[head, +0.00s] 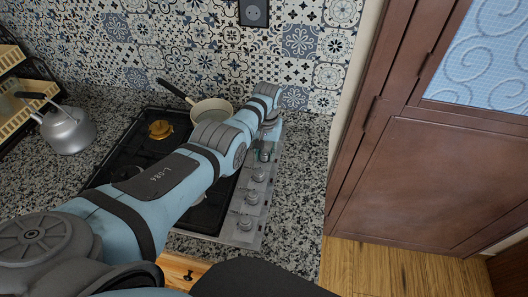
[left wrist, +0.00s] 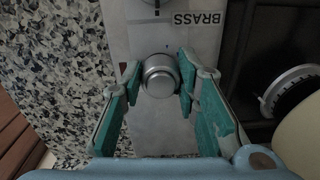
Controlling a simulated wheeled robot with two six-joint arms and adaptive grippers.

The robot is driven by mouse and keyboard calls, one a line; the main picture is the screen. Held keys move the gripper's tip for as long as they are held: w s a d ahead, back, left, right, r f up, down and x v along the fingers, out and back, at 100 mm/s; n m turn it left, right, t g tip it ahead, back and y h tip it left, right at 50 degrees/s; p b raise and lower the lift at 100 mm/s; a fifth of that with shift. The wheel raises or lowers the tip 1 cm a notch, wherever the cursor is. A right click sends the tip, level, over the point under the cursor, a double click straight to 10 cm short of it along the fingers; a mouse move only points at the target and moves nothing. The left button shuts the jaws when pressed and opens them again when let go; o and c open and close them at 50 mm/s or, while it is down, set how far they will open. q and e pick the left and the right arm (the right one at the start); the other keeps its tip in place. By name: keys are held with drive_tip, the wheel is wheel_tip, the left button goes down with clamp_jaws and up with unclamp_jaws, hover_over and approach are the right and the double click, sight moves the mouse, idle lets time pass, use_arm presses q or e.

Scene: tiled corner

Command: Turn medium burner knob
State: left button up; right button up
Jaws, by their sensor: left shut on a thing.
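A silver round burner knob (left wrist: 159,74) sits on the steel control strip of the stove in the left wrist view. My left gripper (left wrist: 158,82) has its teal-padded fingers on both sides of this knob and is shut on it. In the head view my left gripper (head: 271,131) is at the far end of the control strip, largely hidden by my arm. Several other knobs, such as this nearer one (head: 252,197), stand in a row along the strip (head: 240,232). My right gripper is not in view.
A pan (head: 212,108) with a black handle stands at the back of the black stovetop (head: 125,150). A kettle (head: 68,130) stands on the speckled counter (head: 292,190) at left. A brown door (head: 440,180) is at right.

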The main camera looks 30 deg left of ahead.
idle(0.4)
use_arm(q)
drive_tip(key=o, duration=1.1)
drive_tip(key=shift+c, duration=0.2)
drive_tip(key=shift+o, duration=0.5)
drive_tip(key=shift+w+f, duration=0.1)
drive_tip(key=shift+w, duration=0.05)
